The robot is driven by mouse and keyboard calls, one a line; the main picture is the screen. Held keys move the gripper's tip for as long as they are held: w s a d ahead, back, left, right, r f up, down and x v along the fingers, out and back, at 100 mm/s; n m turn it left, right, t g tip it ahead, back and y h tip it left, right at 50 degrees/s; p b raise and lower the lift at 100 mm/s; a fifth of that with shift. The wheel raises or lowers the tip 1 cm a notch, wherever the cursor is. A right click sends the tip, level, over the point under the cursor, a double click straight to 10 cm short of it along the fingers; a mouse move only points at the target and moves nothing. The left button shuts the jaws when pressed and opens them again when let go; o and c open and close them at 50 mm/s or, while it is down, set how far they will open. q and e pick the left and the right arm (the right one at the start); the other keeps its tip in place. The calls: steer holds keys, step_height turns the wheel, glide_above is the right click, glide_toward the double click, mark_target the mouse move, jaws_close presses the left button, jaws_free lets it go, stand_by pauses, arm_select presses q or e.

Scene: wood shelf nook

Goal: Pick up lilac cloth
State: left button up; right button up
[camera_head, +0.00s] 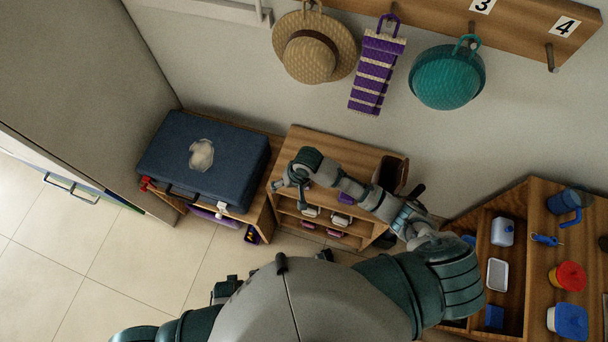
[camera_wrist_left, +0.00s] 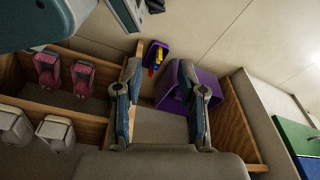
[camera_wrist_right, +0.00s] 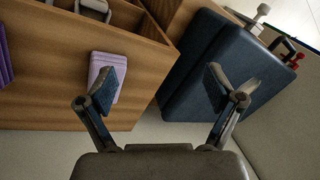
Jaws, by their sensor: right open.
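The lilac cloth (camera_wrist_right: 107,76) lies as a small folded piece on the wooden cabinet top in the right wrist view, near the cabinet's edge. My right gripper (camera_wrist_right: 166,84) is open and empty above the cabinet; its left finger overlaps the cloth's lower part in that view. In the head view the right gripper (camera_head: 288,196) hangs at the cabinet's left side, and a small purple patch shows just right of it. My left gripper (camera_wrist_left: 162,90) is open and empty in the left wrist view, in front of low shelf compartments.
A dark blue suitcase (camera_head: 205,160) stands left of the cabinet (camera_head: 300,146). A darker purple item (camera_wrist_right: 4,62) lies at the right wrist view's left edge. Pink shoes (camera_wrist_left: 62,74) and a purple bin (camera_wrist_left: 176,84) sit low. A hat (camera_head: 312,48) hangs above.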

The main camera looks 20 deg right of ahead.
steer(key=w+d+r+m+g+h, duration=0.1)
steer(key=w+d+r+m+h, duration=0.2)
steer(key=w+d+r+m, duration=0.35)
steer(key=shift+n, duration=0.75)
steer(key=f+b, duration=0.1)
steer(key=f, duration=0.2)
steer(key=d+f+b, duration=0.1)
steer(key=f, duration=0.3)
steer(key=f+b, duration=0.1)
steer(key=f, duration=0.2)
steer(key=shift+w+d+f, duration=0.2)
steer(key=shift+w+f, duration=0.1)
steer(key=shift+w, duration=0.1)
step_height(320, 180, down, 6)
steer(key=shift+a+r+b, duration=0.1)
steer(key=shift+r+b, duration=0.05)
steer(key=shift+b, duration=0.85)
arm_select(q)
steer(key=w+r, duration=0.3)
steer(key=r, duration=0.9)
steer(key=shift+w+d+r, duration=0.3)
steer(key=shift+w+r, duration=0.1)
arm_select(e)
steer(key=c, duration=1.1)
